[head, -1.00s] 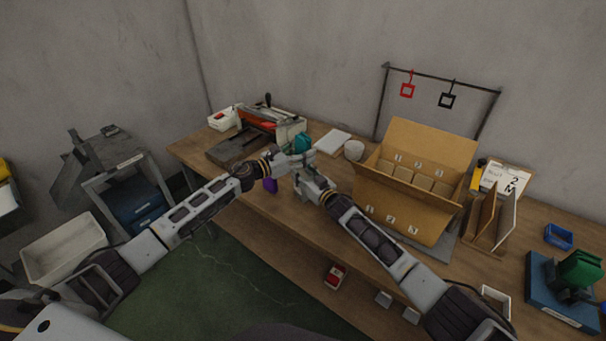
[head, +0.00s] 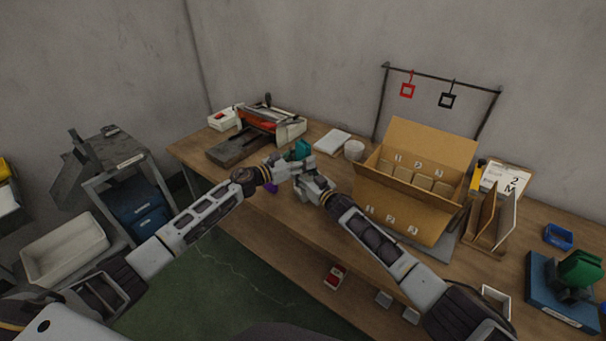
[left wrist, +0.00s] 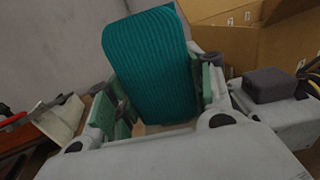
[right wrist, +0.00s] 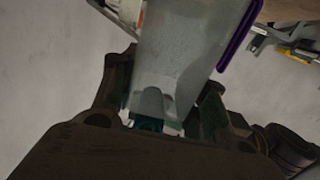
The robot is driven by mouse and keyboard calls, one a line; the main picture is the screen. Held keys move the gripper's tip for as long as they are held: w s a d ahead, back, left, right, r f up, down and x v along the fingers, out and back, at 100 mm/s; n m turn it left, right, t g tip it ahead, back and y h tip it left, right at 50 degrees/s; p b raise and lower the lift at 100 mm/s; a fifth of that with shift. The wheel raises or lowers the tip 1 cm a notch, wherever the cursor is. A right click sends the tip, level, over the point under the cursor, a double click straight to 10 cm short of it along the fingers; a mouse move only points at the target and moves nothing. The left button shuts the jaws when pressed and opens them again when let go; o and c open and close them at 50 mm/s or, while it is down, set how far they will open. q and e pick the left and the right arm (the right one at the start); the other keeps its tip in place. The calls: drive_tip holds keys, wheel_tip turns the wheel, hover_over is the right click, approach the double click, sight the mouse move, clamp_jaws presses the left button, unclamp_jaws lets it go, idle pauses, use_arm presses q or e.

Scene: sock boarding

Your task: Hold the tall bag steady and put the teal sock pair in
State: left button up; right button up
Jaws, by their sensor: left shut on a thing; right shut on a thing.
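The teal sock pair (head: 301,149) is a ribbed, folded bundle standing up between the fingers of my left gripper (head: 298,166). It fills much of the left wrist view (left wrist: 152,65), with a finger on each side. My right gripper (head: 311,184) is close beside the left one, over the table. It is shut on the tall bag, which shows as a pale, see-through sheet with a purple edge in the right wrist view (right wrist: 185,50). In the head view only a purple bit (head: 271,187) shows; the grippers hide the rest. I cannot tell whether the sock is inside the bag.
An open cardboard box (head: 405,208) with numbered compartments stands right of my grippers. A sealer-like machine (head: 262,125), a white pad (head: 332,142) and a white cup (head: 354,150) are behind. Upright boards (head: 490,220) and a blue stand (head: 560,292) are to the right.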

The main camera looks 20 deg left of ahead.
sight(299, 147)
use_arm(q)
drive_tip(key=shift+f, duration=0.9)
use_arm(e)
drive_tip(key=o, duration=1.1)
drive_tip(key=shift+c, duration=0.2)
drive_tip(key=shift+s+d, duration=0.1)
drive_tip(key=shift+d, duration=0.1)
drive_tip(key=v, duration=1.1)
drive_tip(key=shift+d, duration=0.25)
drive_tip(key=shift+s, duration=0.15)
use_arm(q)
drive_tip(key=shift+r, duration=0.15)
drive_tip(key=shift+r+p, duration=1.8)
drive_tip(key=shift+r, duration=1.55)
use_arm(e)
wheel_tip(299, 147, up, 4)
drive_tip(key=shift+f, duration=0.25)
